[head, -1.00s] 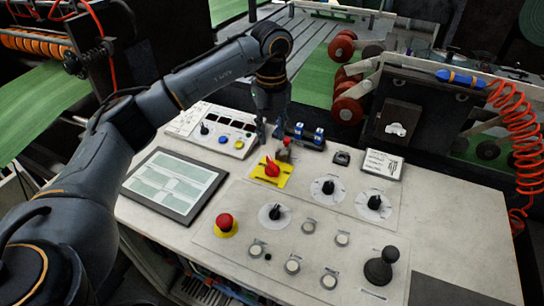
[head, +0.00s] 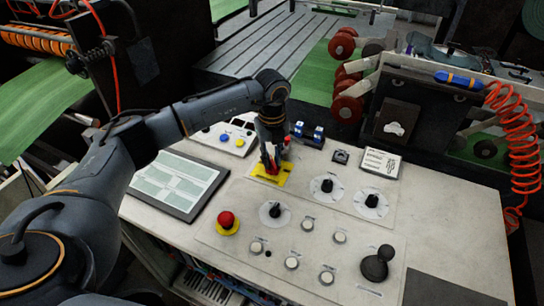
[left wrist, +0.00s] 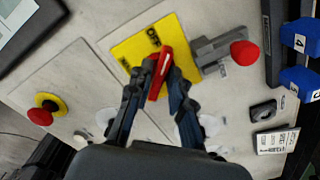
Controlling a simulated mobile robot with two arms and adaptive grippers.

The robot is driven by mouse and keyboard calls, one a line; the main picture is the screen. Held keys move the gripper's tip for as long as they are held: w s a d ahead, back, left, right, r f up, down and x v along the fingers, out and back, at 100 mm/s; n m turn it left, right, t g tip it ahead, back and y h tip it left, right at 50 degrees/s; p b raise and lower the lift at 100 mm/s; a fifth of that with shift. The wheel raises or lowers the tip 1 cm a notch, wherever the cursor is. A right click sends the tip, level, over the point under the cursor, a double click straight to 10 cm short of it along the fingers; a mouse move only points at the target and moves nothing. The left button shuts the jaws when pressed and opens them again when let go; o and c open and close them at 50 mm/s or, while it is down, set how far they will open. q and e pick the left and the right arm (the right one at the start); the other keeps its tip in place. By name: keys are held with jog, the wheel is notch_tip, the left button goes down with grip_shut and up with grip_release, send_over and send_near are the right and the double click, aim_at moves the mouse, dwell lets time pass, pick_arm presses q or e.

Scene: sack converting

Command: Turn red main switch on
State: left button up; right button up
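The red main switch (head: 272,168) is a red handle on a yellow plate (head: 284,178) on the control desk. In the head view, my left gripper (head: 270,163) reaches down onto the switch from above. Its fingers are close together, on both sides of the handle, and look shut on it. The fingers hide part of the handle. My right gripper is not in view.
A grey lever with a red ball (left wrist: 244,53) stands close beside the plate. A red emergency button (head: 227,221), black dials (head: 327,186), a joystick (head: 378,263) and a screen (head: 178,185) are around it. Blue numbered blocks (head: 309,132) stand behind.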

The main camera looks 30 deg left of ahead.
pick_arm(q)
grip_shut()
jog(key=m+b, duration=0.3)
jog(key=m, duration=0.1)
jog(key=shift+f, duration=0.15)
jog(key=m+b, duration=0.3)
jog(key=m, duration=0.3)
jog(key=shift+w+d+b, duration=0.1)
jog(key=shift+b, duration=0.3)
jog(key=m+b, duration=0.2)
jog(key=m, duration=0.2)
jog(key=shift+d+m, duration=0.1)
jog(key=shift+m, duration=0.2)
jog(key=shift+r+m+b, duration=0.2)
jog(key=shift+m+b, duration=0.3)
jog(key=shift+m, duration=1.1)
jog(key=o, duration=0.5)
grip_release()
